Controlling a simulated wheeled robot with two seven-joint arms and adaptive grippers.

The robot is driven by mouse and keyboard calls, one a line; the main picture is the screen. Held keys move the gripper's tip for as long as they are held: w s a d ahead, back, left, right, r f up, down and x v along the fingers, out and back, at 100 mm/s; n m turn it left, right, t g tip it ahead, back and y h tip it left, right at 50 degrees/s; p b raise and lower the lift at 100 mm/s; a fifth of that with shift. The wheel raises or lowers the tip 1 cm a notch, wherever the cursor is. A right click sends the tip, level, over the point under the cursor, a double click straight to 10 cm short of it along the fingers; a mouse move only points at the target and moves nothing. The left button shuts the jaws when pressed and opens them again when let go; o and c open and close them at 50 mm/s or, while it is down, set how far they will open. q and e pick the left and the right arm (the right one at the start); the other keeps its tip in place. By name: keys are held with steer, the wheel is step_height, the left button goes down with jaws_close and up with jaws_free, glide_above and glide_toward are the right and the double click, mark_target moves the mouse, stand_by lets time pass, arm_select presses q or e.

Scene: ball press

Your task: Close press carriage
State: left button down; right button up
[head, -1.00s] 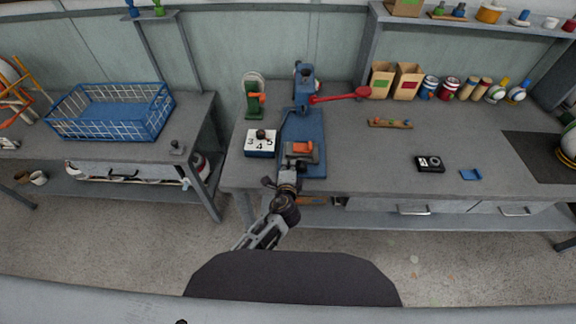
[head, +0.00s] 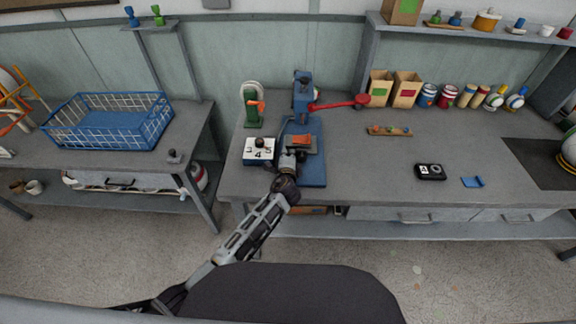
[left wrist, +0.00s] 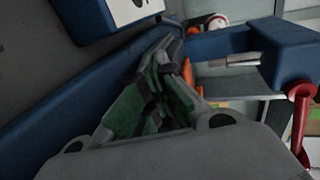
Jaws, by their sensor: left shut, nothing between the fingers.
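The blue press (head: 304,98) stands on the workbench with its red lever (head: 340,104) reaching right. Its carriage, a grey block with an orange top (head: 301,141), sits on the blue base plate (head: 315,172), in front of the press column with a small gap. My left gripper (head: 291,158) is at the carriage's near left side, shut and empty; whether it touches is hard to tell. In the left wrist view its green-padded fingers (left wrist: 158,92) are together above the blue base, with the press arm (left wrist: 265,45) at right. My right gripper is not in view.
A number block (head: 259,150) stands close left of the press base. A green device (head: 253,108) with an orange part stands behind it. The bench to the right is mostly clear, with a black timer-like box (head: 430,172) and a blue piece (head: 472,182).

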mark_target(289, 144)
arm_select(q)
steer(key=w+b, duration=0.1)
steer(key=w, duration=0.3)
steer(key=shift+w+f, duration=0.1)
steer(key=shift+w, duration=0.25)
steer(key=shift+w+b, duration=0.45)
steer(key=shift+w, duration=0.3)
steer(key=shift+r, duration=0.2)
steer(key=shift+w+r, duration=0.1)
steer(key=shift+r, duration=0.1)
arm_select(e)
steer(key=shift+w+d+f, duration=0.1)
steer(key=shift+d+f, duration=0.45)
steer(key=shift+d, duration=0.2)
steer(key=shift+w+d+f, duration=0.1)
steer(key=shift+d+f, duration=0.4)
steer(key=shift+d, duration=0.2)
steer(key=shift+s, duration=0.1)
